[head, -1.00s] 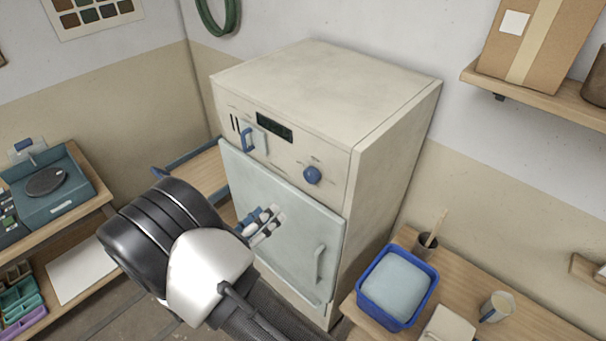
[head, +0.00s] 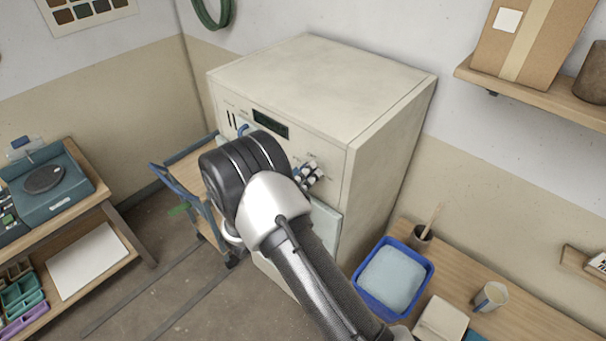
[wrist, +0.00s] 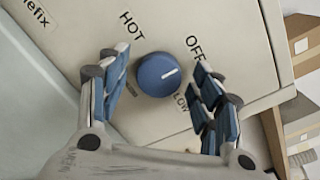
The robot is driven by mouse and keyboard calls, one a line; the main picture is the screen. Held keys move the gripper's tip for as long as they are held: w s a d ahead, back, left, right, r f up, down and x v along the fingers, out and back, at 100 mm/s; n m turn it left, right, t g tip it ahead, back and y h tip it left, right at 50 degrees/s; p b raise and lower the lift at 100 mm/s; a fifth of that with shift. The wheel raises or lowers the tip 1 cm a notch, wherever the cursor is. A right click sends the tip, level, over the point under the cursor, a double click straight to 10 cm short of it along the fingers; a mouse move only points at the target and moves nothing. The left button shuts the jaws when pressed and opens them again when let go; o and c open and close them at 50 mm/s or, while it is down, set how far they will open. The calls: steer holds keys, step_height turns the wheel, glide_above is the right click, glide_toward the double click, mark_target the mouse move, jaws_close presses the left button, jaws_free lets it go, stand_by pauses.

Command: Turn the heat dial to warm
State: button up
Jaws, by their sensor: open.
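The heat dial (wrist: 158,74) is a round blue knob with a white pointer line on the cream kiln front (wrist: 205,18). In the wrist view the pointer aims right, between the OFF and LOW labels. HOT is printed at the upper left; a label at the lower left is partly hidden and unreadable. My gripper (wrist: 156,66) is open, with a blue-padded finger on each side of the dial. I cannot tell whether either finger touches it. In the head view my gripper (head: 310,173) is at the kiln's upper front and hides the dial.
The kiln (head: 325,80) has a dark display (head: 270,124) and a pale door (head: 327,232) below. A blue-framed cart (head: 180,190) stands to its left. On the right, a wooden table (head: 515,300) bears a blue tub (head: 431,262) and a mug (head: 491,297).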

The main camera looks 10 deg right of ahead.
steer(key=c, duration=1.1)
